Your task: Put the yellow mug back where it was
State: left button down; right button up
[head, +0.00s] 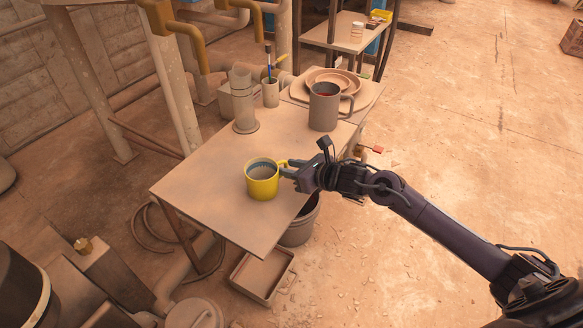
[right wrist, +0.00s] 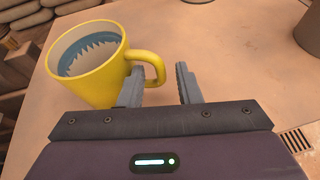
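The yellow mug (head: 262,182) stands upright on the near part of the table (head: 215,213), its handle pointing right toward my right gripper. In the right wrist view the mug (right wrist: 88,68) shows at the left, with a blue-grey patterned band inside its rim. My right gripper (head: 287,172) is beside the handle at the table's right edge. In the right wrist view its two fingers (right wrist: 162,88) stand apart; the left finger is close to the handle, and I cannot tell whether it touches. My left gripper is not in view.
Behind the mug stand a grey cylinder (head: 244,110), a cup with brushes (head: 270,94), a large grey mug (head: 324,108) and stacked plates (head: 338,80). A bucket (head: 300,228) and a tray (head: 262,274) sit below the table. The table's left part is clear.

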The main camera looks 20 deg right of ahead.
jog(key=shift+r, duration=0.1)
